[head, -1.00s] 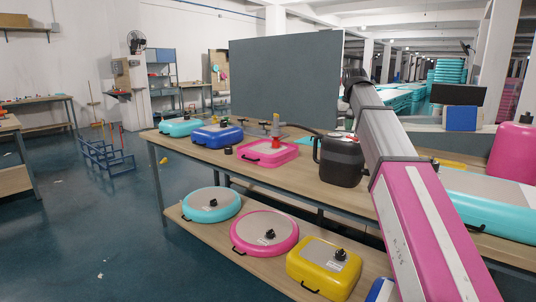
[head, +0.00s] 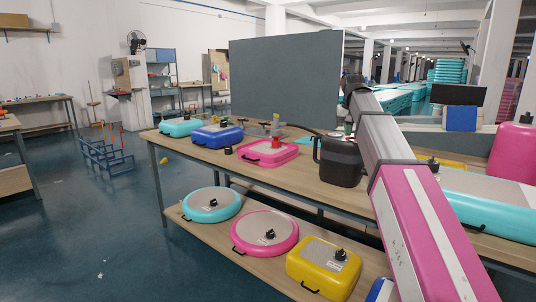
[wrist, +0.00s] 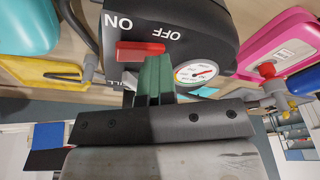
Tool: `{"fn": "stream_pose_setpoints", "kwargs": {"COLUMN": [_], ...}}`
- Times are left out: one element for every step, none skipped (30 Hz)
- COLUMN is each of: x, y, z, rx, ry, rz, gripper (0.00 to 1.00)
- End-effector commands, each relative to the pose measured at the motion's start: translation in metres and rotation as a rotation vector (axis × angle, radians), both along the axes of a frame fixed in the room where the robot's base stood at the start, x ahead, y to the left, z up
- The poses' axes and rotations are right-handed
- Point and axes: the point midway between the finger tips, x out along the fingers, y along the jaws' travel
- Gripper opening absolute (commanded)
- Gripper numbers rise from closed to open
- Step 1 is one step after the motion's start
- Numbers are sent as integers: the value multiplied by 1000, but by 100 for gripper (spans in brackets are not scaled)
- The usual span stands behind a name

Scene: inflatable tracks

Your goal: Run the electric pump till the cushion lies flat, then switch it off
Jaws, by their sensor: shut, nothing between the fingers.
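The electric pump (head: 340,163) is a black box with a handle, standing on the table. In the wrist view its top face (wrist: 200,22) shows ON and OFF labels, a red switch lever (wrist: 138,51) and a round gauge (wrist: 196,72) with a red needle. I cannot read the gauge value. My gripper (wrist: 154,78) has green fingers, shut and empty, by the lever; I cannot tell whether they touch it. The pink cushion (head: 268,153) lies on the table left of the pump, with a red nozzle on it; it also shows in the wrist view (wrist: 283,46).
Teal (head: 181,127) and blue (head: 217,134) cushions sit at the table's left end. Round teal, round pink and yellow cushions lie on the lower shelf (head: 262,262). A grey panel (head: 285,80) stands behind. A long teal track (head: 490,200) lies at right.

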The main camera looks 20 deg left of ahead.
Motion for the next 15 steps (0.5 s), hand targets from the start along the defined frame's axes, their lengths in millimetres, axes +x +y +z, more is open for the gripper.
{"fn": "stream_pose_setpoints", "kwargs": {"x": [-1,-1,-1,-1,-1,-1,-1,-1,0,0,0,0,0,0,0], "y": [-1,-1,-1,-1,-1,-1,-1,-1,-1,-1,-1,-1,-1,-1,-1], "z": [-1,0,1,2,4,6,8,10,13,15,17,20,22,24,27], "rx": [-2,-2,-2,-2,-2,-2,-2,-2,-2,-2,-2,-1,-1,-1,-1], "ry": [3,4,4,3,3,3,3,3,3,4,4,4,3,3,2], "rz": [-1,-1,-1,-1,-1,-1,-1,-1,-1,-1,-1,-1,-1,-1,0], "gripper": [0,0,0,0,0,0,0,0,0,0,0,0,0,0,0]}}
